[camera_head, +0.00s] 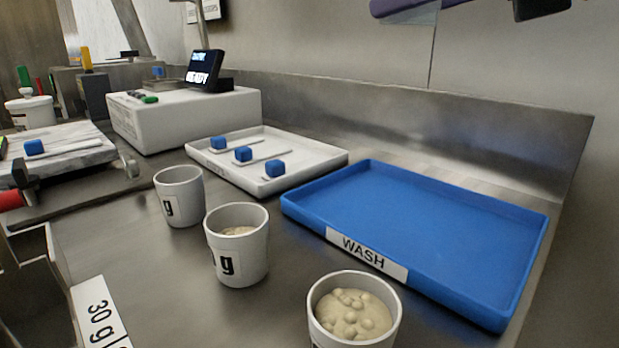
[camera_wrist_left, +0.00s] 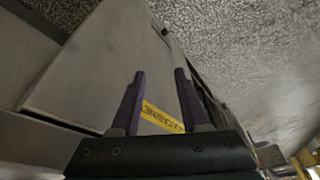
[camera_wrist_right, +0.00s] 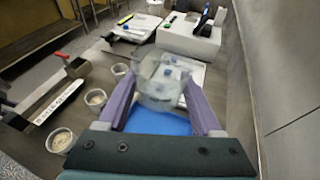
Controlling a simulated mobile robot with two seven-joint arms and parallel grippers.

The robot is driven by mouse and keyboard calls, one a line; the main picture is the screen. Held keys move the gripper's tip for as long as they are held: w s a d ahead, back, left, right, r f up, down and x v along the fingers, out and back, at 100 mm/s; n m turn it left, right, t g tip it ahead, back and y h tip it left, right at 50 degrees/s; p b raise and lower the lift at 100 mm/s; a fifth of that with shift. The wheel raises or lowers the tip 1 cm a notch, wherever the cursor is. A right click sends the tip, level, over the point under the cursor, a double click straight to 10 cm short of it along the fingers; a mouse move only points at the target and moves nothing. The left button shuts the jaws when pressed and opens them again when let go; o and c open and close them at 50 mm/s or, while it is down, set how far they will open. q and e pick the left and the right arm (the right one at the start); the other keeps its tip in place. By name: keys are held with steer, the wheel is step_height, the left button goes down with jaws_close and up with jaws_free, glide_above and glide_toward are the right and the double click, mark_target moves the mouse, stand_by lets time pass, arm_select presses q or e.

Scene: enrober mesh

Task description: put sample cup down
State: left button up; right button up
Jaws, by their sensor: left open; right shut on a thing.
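My right gripper (camera_wrist_right: 160,82) is shut on a clear, see-through sample cup (camera_wrist_right: 163,80), held between its purple fingers. In the head view my right gripper (camera_head: 405,8) shows only in part at the top edge, high above the counter. A faint clear part of the cup (camera_head: 412,18) shows beside it. My left gripper (camera_wrist_left: 155,100) is open and empty in the left wrist view, facing a grey panel with a yellow label. It is outside the head view. The held cup's contents cannot be made out.
A blue WASH tray (camera_head: 430,215) lies on the steel counter, below the raised right gripper. Several white cups stand left of it, including a filled front cup (camera_head: 353,310). A white tray (camera_head: 320,160) holds blue-handled tools. A scale (camera_head: 190,115) stands behind. Bare counter shows between cups.

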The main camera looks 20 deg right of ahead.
steer(key=b, duration=0.3)
glide_above(388, 211)
step_height(388, 211, down, 15)
steer(key=shift+f, duration=0.15)
step_height(388, 211, down, 4)
steer(key=shift+f+b, duration=0.2)
steer(key=shift+b, duration=0.5)
steer(key=shift+d, duration=0.1)
steer(key=shift+f, duration=0.2)
steer(key=o, duration=1.4)
steer(key=shift+r, duration=0.1)
